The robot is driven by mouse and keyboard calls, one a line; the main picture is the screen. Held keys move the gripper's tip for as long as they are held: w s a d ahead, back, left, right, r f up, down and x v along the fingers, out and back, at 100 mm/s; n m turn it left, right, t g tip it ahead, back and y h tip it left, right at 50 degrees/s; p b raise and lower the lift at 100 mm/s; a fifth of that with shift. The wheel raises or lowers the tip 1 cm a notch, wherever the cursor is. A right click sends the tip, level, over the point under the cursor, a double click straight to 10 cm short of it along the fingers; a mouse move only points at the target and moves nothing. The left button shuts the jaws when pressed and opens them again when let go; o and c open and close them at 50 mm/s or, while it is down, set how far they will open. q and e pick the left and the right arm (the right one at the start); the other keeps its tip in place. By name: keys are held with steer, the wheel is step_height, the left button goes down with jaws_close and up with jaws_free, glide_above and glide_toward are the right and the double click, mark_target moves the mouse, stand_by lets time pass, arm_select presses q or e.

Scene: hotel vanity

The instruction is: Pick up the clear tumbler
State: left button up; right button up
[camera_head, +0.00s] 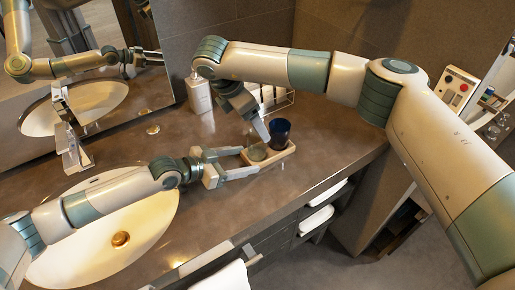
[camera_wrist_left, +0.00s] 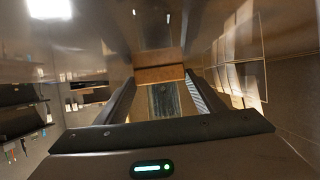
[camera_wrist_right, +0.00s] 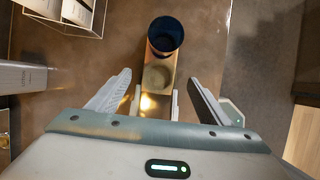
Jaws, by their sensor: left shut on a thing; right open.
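The clear tumbler (camera_head: 256,152) stands in the near end of a small light wooden tray (camera_head: 272,159). It shows from above in the right wrist view (camera_wrist_right: 157,76). A dark blue cup (camera_head: 280,131) stands in the tray's far end. My left gripper (camera_head: 252,161) is shut on the tray, its fingers along both sides of the near end. My right gripper (camera_wrist_right: 160,82) is open and points down above the tray, its fingers apart on either side of the tumbler's line. Whether they touch the tumbler cannot be told. In the left wrist view, the tray (camera_wrist_left: 160,75) shows between the fingers.
A white pump bottle (camera_head: 199,93) and a wire rack (camera_head: 273,103) stand behind the tray. A basin (camera_head: 105,235) lies under my left arm. The brown counter (camera_head: 330,140) is clear right of the tray, up to its front edge.

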mark_target(262, 143)
steer(key=x, duration=0.4)
steer(key=shift+d+f, duration=0.1)
steer(key=shift+f, duration=0.3)
steer(key=shift+f, duration=0.6)
steer(key=shift+x, duration=2.1)
steer(key=shift+s+f, duration=0.1)
steer(key=shift+s, duration=0.05)
steer(key=c, duration=1.2)
